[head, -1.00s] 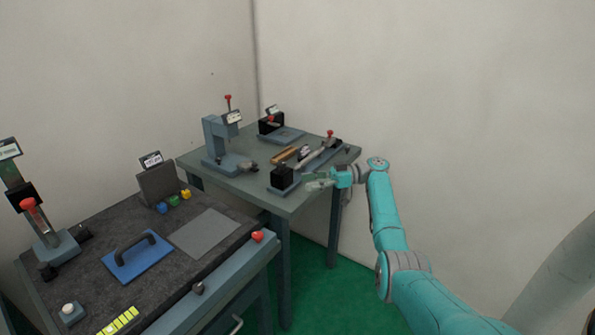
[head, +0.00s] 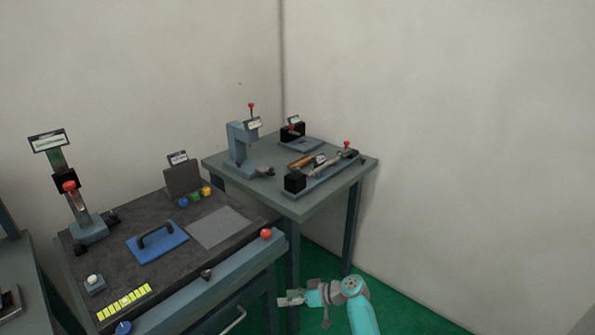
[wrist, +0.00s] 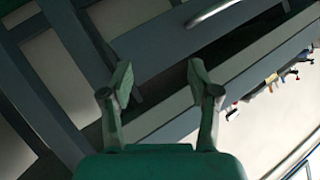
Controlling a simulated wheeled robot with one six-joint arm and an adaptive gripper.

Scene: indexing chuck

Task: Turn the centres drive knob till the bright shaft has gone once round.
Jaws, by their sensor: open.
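The centres fixture stands along the right side of the far table in the head view. It has a grey-blue base (head: 325,178), a black block (head: 295,182) at its near end and a red knob (head: 347,144) at its far end. The bright shaft (head: 331,165) lies between them, small in view; any mark on it is too small to read. My gripper (head: 281,301) is low in front of the far table's legs, well below the tabletop and apart from the fixture. In the wrist view my gripper (wrist: 158,80) is open, with nothing between its fingers.
The near bench (head: 90,262) holds a blue plate with a handle (head: 157,242), coloured knobs and a red-knobbed press. A grey press (head: 243,150) and another black-block fixture (head: 293,133) stand on the far table (head: 335,195). Bare wall stands at right.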

